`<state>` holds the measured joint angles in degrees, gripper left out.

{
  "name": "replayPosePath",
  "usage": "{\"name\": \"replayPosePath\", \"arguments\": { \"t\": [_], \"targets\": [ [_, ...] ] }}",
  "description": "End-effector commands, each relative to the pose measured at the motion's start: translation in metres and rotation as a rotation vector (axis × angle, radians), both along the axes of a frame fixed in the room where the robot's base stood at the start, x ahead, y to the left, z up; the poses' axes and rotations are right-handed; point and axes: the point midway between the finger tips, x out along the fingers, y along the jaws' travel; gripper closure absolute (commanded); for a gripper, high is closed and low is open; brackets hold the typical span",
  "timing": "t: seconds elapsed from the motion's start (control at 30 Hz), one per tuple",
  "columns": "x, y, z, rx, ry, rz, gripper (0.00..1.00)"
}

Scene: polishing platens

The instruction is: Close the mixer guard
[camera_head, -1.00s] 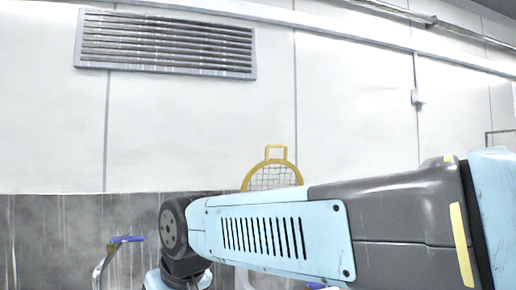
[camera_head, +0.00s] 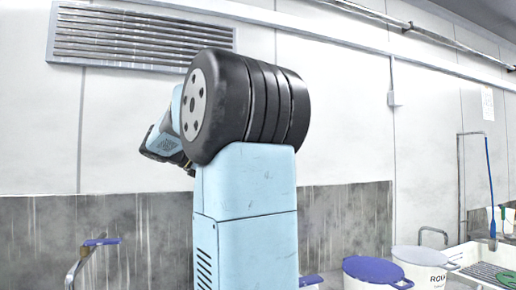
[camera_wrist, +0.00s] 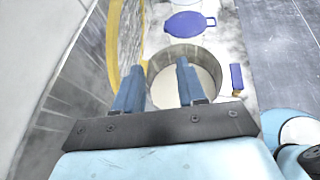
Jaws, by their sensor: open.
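The mixer guard (camera_wrist: 111,42), a yellow rim with wire mesh, stands raised at the left of the bowl in the wrist view. The round metal mixer bowl (camera_wrist: 158,84) is uncovered, with pale contents visible. My gripper (camera_wrist: 159,67) is open and empty above the bowl's near side. Its left finger appears close to the lower end of the yellow rim; I cannot tell whether they touch. In the head view my raised arm hides the guard and the bowl, and the fingers do not show.
A blue-lidded bucket (camera_head: 375,270) and a white bucket (camera_head: 425,257) stand at the lower right of the head view, beside a sink (camera_head: 480,262). A blue-handled metal pipe (camera_head: 85,258) stands at lower left. A blue handle (camera_wrist: 236,78) is right of the bowl.

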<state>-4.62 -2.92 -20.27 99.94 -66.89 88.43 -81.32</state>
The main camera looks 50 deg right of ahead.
Motion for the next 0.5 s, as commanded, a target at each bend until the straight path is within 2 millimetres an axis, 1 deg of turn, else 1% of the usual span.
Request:
{"name": "replayPosePath", "arguments": {
  "t": [0.03,0.1,0.2,0.3,0.4,0.5],
  "targets": [
    [0.011,-0.009,0.015,-0.051,0.090,-0.012,0.60],
    [0.019,-0.017,0.036,-0.113,0.207,-0.033,0.60],
    [0.030,-0.022,0.059,-0.178,0.341,-0.068,0.60],
    [0.037,-0.024,0.075,-0.219,0.431,-0.099,0.60],
    [0.041,-0.024,0.084,-0.240,0.479,-0.118,0.60],
    [0.040,-0.028,0.087,-0.245,0.496,-0.125,0.60]
  ]
}}
